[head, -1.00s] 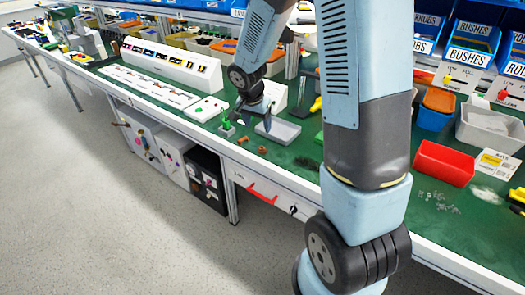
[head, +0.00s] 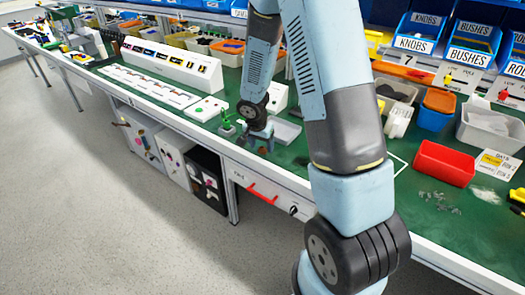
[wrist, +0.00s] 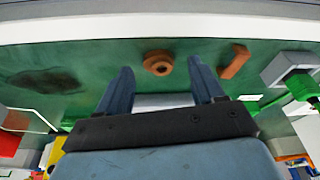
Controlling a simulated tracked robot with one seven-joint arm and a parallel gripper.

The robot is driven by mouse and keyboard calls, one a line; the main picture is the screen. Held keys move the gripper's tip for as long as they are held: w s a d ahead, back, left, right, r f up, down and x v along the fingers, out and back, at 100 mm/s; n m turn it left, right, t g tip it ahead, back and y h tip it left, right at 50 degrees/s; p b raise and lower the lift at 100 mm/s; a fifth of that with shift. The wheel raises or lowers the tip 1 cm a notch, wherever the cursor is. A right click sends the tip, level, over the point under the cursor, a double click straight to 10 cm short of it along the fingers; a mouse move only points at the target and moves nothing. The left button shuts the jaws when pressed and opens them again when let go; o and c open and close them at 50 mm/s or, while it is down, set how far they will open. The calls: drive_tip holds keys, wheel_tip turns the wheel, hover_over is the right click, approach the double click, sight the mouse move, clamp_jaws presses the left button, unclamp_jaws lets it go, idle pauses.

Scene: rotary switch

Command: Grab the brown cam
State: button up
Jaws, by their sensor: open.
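In the wrist view, a round brown piece with a hole (wrist: 158,63), which looks like the cam, lies on the green bench top. It appears between and just beyond my fingertips. A second brown piece (wrist: 234,62), angular, lies to its right, outside the fingers. My gripper (wrist: 160,72) is open with nothing held between its two blue-grey fingers. In the head view, my gripper (head: 258,143) is low over the bench near its front edge, and it largely hides the brown pieces.
A grey tray (head: 288,132) lies right beside my gripper. A small grey holder with a green part (head: 227,128) stands to its left, also in the wrist view (wrist: 285,68). A red bin (head: 444,163) is farther right.

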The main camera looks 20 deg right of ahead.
drive_tip(key=shift+w+d+f, duration=0.1)
drive_tip(key=shift+w+f, duration=0.05)
drive_tip(key=shift+f, duration=0.55)
drive_tip(key=c, duration=1.1)
drive_tip(key=shift+r, duration=0.15)
